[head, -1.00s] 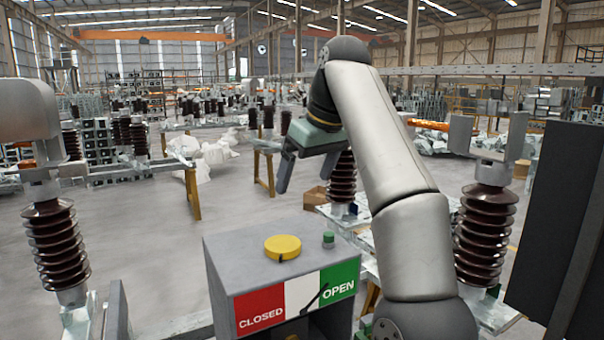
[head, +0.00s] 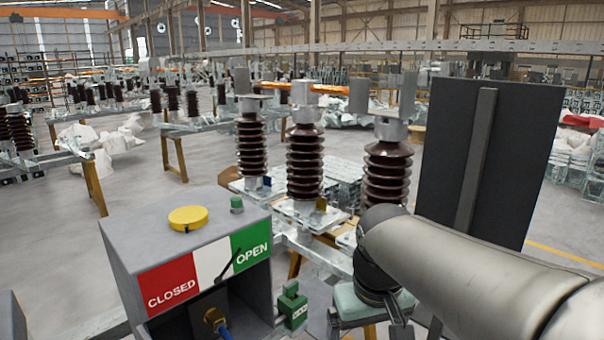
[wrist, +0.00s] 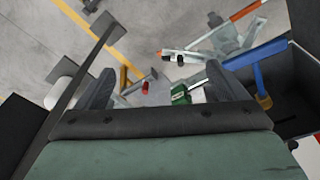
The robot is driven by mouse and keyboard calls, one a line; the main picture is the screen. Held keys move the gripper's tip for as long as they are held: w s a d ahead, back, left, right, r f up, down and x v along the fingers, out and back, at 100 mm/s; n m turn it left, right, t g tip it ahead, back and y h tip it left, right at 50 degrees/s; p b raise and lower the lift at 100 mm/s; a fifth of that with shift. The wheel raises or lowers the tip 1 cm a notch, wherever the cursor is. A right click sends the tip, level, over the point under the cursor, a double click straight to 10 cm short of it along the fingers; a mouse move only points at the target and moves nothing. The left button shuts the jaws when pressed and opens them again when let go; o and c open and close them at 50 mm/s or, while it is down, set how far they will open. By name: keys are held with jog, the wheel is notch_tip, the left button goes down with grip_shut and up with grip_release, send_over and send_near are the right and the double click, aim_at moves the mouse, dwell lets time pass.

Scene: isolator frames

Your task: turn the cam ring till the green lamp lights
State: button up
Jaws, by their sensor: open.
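A grey box (head: 125,238) stands at lower left in the head view. On its top are a yellow round disc (head: 192,218) and a small green cap (head: 237,204), which looks unlit. I cannot tell whether the disc is the cam ring. The front label reads CLOSED on red and OPEN on green; a black pointer (head: 231,264) leans towards OPEN. My gripper (head: 367,328) is right of the box, pointing down, open and apart from it. In the wrist view my gripper (wrist: 160,72) has nothing held between its fingers; a green part (wrist: 181,94) lies beyond them.
A green block (head: 293,304) stands just right of the box. A brass padlock (head: 213,318) and blue bar (wrist: 258,75) are in the box's opening. Brown ribbed insulators (head: 305,165) stand behind. A dark panel (head: 440,150) rises behind my arm.

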jog(key=s+d+f+m, duration=0.2)
jog(key=s+d+f, duration=0.2)
jog(key=s+f, duration=0.7)
jog(key=shift+d+m+g, duration=0.3)
jog(key=shift+g, duration=0.1)
dwell(0.5)
